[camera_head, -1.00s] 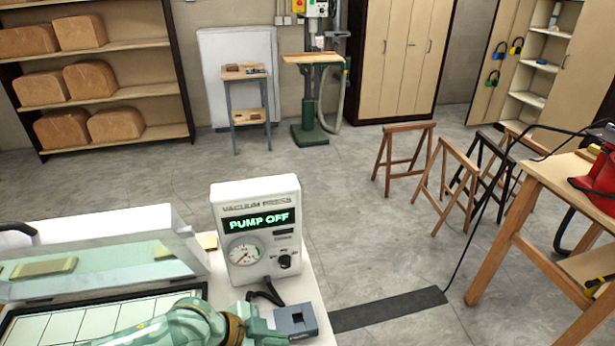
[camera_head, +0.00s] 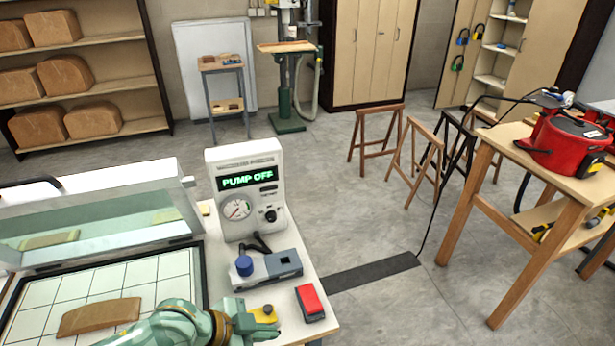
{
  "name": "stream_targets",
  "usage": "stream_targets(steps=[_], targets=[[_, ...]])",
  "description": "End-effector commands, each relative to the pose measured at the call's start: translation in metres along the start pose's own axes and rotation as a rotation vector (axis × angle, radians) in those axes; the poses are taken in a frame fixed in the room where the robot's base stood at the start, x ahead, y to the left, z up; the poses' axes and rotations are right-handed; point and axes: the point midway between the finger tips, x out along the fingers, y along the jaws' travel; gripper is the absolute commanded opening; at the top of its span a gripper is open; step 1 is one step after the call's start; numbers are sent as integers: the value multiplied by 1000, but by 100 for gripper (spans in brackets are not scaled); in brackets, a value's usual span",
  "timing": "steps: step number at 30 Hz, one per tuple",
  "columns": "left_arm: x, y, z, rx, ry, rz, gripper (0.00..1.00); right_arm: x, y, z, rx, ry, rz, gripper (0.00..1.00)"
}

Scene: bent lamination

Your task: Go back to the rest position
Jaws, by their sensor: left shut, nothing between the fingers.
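My left gripper (camera_head: 262,326) is at the bottom of the view, in front of the grey box with the blue knob. Its fingers are shut and hold nothing, and they are small and partly cut off. The vacuum press control box (camera_head: 246,190) stands upright on the white table behind it and its display reads PUMP OFF. A brown curved wooden piece (camera_head: 98,316) lies on the gridded press bed (camera_head: 160,268), left of my arm. The clear press lid (camera_head: 105,222) is raised. My right gripper is out of view.
A wooden bench (camera_head: 530,178) with a red machine (camera_head: 566,142) is at right. Grey floor lies between.

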Motion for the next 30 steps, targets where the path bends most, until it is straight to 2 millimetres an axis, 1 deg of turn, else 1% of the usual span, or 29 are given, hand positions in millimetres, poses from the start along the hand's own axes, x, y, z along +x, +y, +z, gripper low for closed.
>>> stream_targets(steps=[2, 4, 11, 14, 17, 20, 23, 24, 26, 27, 30], targets=[[1, 6, -5, 12, 6, -10, 0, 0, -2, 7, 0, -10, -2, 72], [2, 9, -10, 23, 8, -24, 0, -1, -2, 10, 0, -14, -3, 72], [-2, 19, -24, 50, 4, -109, 0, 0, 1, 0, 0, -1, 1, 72], [-10, 19, -26, 44, -17, -183, 0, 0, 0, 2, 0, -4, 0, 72], [-25, 15, -20, 16, -65, -283, 0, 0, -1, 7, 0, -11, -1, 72], [-48, 9, -1, -37, -151, -400, 0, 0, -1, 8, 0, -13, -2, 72], [-82, 5, 32, -114, -286, -528, 0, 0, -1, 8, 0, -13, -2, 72], [-96, 5, 46, -145, -342, -571, 0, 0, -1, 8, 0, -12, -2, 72], [-117, 8, 67, -187, -428, -629, 0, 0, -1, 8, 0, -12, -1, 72], [-131, 10, 80, -213, -484, -662, 0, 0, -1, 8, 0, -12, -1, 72], [-164, 20, 109, -273, -615, -730, 0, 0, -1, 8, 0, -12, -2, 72]])
